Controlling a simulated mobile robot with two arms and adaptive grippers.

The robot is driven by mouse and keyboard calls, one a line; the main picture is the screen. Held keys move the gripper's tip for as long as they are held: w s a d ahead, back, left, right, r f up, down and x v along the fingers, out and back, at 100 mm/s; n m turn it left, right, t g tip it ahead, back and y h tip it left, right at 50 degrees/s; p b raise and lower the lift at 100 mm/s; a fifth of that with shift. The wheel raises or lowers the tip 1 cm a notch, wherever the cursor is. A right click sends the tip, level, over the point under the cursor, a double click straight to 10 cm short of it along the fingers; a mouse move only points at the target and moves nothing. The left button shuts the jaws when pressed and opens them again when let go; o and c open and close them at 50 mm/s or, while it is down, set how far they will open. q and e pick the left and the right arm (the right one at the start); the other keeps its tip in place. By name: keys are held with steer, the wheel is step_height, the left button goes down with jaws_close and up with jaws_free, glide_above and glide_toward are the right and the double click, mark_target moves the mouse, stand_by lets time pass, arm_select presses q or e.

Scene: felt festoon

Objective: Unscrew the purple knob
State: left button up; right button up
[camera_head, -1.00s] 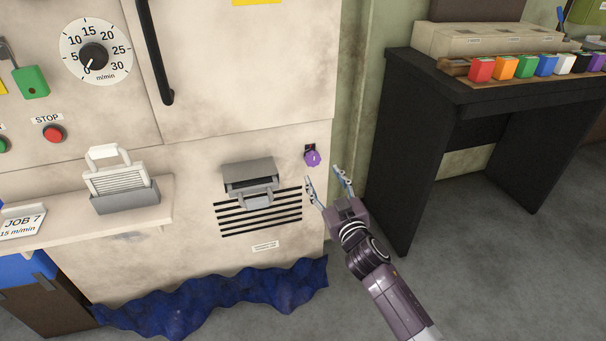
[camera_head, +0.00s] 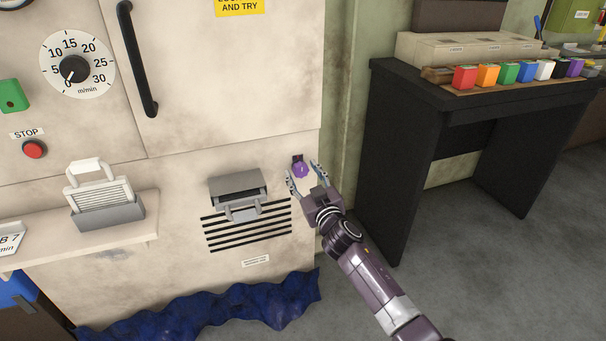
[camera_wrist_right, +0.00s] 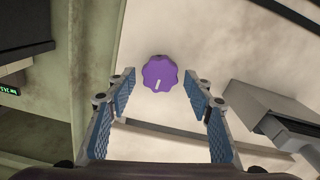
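The purple knob (camera_head: 301,170) sits on the cream machine panel near its right edge, to the right of a grey latch box. It has a scalloped rim and a white mark, clear in the right wrist view (camera_wrist_right: 160,74). My right gripper (camera_head: 305,178) is open in front of the knob, its fingers to either side of it in the head view. In the right wrist view the open blue-padded fingers (camera_wrist_right: 159,88) have the knob ahead between their tips, with visible gaps and no contact seen. My left gripper is not in view.
The grey latch box (camera_head: 238,188) and black vent slots (camera_head: 247,225) are just left of the knob. A dark table (camera_head: 405,150) with coloured blocks stands to the right. A shelf (camera_head: 100,240) juts out at left. Crumpled blue cloth (camera_head: 200,305) lies along the machine's base.

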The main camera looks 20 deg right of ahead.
steer(key=c, duration=1)
steer(key=shift+o, duration=0.2)
steer(key=shift+n, duration=0.3)
